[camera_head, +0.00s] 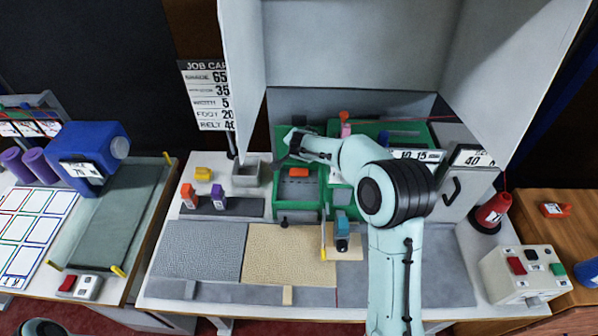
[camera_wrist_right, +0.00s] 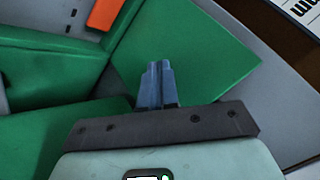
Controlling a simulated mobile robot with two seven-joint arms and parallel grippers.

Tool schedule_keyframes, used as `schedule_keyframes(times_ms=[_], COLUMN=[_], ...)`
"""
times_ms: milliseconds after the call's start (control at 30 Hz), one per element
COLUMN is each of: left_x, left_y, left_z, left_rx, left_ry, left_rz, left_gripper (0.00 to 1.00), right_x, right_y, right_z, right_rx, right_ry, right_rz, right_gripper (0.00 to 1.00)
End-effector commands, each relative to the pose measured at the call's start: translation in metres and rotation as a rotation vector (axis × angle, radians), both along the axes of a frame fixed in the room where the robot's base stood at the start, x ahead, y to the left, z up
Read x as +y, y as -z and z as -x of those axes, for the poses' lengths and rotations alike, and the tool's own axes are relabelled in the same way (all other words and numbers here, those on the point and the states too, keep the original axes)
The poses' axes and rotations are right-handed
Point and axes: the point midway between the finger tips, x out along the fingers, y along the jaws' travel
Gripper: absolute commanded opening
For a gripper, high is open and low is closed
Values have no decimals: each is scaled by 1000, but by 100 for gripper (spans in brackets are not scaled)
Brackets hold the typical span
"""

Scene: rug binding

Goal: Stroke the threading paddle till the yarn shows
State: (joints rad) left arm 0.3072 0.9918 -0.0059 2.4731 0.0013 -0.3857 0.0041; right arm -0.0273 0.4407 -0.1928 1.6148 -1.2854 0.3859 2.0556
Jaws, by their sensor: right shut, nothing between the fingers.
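The green machine (camera_head: 283,192) stands at the back middle of the bench under a raised white cover (camera_head: 353,52). An orange part (camera_head: 298,172) sits in its left section and also shows at the top of the right wrist view (camera_wrist_right: 105,12). I cannot tell for certain which part is the threading paddle. A red yarn cone (camera_head: 492,212) stands to the right; a thin red strand shows above it. No yarn end is discernible at the machine. My right gripper (camera_head: 289,141) reaches across the machine's back left. Its fingers (camera_wrist_right: 158,78) are together and empty, over a green panel (camera_wrist_right: 190,55). My left gripper is out of view.
A control box (camera_head: 525,272) with coloured buttons is at the front right. Grey (camera_head: 200,250) and beige (camera_head: 290,253) rug pieces lie in front of the machine. A blue unit (camera_head: 95,155) stands on the left table. My right arm hides the machine's right part.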

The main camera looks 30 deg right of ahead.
Motion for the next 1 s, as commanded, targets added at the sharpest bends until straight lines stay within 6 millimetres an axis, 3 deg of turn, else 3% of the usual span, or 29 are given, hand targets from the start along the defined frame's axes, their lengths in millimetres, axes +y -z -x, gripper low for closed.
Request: schedule_keyframes(times_ms=[267,733,1000], left_x=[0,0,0], left_y=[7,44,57], left_z=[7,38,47], left_rx=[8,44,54], left_ry=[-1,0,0], left_rz=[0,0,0], left_gripper=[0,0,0], right_x=[0,0,0], right_y=[14,79,90], right_z=[1,3,0], right_rx=[3,4,2], right_ry=[0,1,-1], right_rz=[-1,-1,-1], right_gripper=[0,0,0])
